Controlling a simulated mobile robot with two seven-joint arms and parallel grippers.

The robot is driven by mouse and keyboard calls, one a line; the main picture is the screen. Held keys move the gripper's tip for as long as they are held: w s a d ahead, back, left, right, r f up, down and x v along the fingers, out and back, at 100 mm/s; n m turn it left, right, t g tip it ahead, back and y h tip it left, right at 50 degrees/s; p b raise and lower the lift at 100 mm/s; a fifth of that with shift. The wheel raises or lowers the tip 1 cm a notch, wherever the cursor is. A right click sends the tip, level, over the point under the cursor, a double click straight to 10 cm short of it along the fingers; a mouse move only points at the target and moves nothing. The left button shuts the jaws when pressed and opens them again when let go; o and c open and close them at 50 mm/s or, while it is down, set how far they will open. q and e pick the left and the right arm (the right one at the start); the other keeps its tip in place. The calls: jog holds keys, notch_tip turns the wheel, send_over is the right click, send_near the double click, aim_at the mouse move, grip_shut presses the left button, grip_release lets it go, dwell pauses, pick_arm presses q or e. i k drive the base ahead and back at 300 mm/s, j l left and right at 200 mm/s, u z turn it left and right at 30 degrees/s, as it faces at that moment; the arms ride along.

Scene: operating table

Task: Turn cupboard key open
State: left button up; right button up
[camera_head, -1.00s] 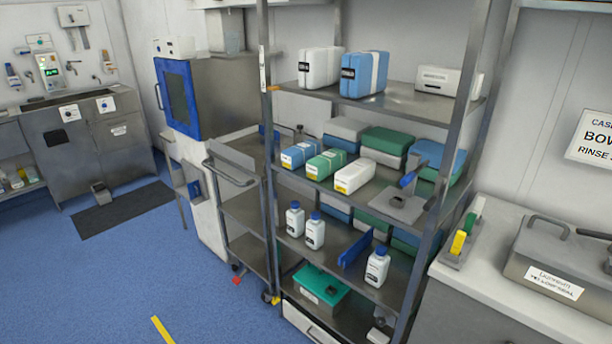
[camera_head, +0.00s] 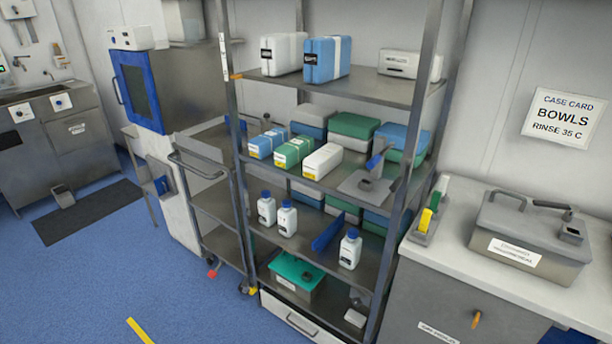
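A grey cupboard (camera_head: 430,295) stands at the lower right under a pale countertop. A small orange key (camera_head: 476,320) shows on its front, near the bottom edge of the view, and looks roughly upright. A white label (camera_head: 438,333) is on the cupboard front to the left of the key; its text is too small to read. The lower part of the cupboard is cut off by the frame. Neither of my grippers is in view.
A metal shelf rack (camera_head: 340,80) with boxes and bottles stands left of the cupboard. A grey lidded container (camera_head: 528,240) and a stand with coloured handles (camera_head: 427,222) sit on the countertop (camera_head: 455,228). Blue floor (camera_head: 130,270) is open at the left.

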aim_at(477, 315)
jog(key=z, duration=1.3)
